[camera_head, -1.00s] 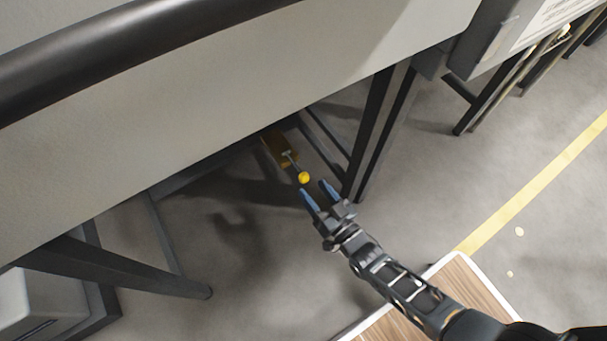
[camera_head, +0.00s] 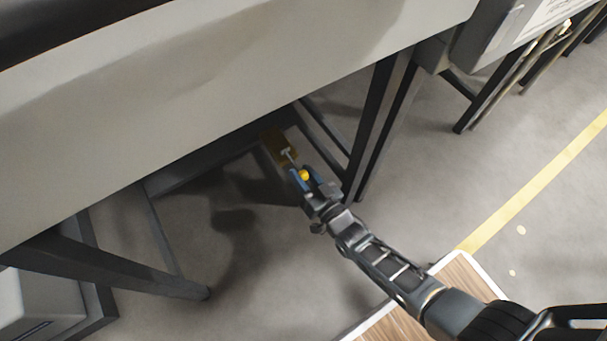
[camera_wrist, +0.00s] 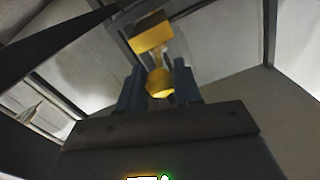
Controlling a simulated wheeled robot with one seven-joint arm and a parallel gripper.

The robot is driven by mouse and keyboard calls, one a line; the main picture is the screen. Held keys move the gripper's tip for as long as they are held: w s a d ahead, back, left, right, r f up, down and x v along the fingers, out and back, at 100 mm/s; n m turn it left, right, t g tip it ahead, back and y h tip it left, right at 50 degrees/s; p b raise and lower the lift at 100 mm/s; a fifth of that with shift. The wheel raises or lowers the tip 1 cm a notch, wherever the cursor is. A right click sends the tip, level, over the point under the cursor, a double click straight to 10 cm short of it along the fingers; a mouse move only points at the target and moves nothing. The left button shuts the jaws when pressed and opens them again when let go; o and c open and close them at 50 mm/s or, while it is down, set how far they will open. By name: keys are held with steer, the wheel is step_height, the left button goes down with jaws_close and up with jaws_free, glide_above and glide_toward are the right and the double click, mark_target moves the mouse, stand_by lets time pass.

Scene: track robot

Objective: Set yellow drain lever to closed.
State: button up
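The yellow drain lever shows in the head view as a yellow ball knob (camera_head: 304,175) on a short pale rod (camera_head: 290,156). The rod comes from a yellow mount (camera_head: 277,143) under the grey machine. My gripper (camera_head: 307,178) is at the knob, its blue fingers one on each side of it. In the wrist view the knob (camera_wrist: 160,84) sits between the two blue fingers (camera_wrist: 160,88), with the yellow mount (camera_wrist: 153,36) beyond it. The fingers look open around the knob; I cannot tell whether either touches it.
The grey machine body (camera_head: 220,80) overhangs the lever. A dark support leg (camera_head: 385,130) stands close to the right of my gripper. Another dark leg (camera_head: 120,268) is at the lower left. The floor (camera_head: 270,270) to the left of my arm is open.

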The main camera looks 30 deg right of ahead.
jaws_close()
steer(key=shift+r, duration=0.15)
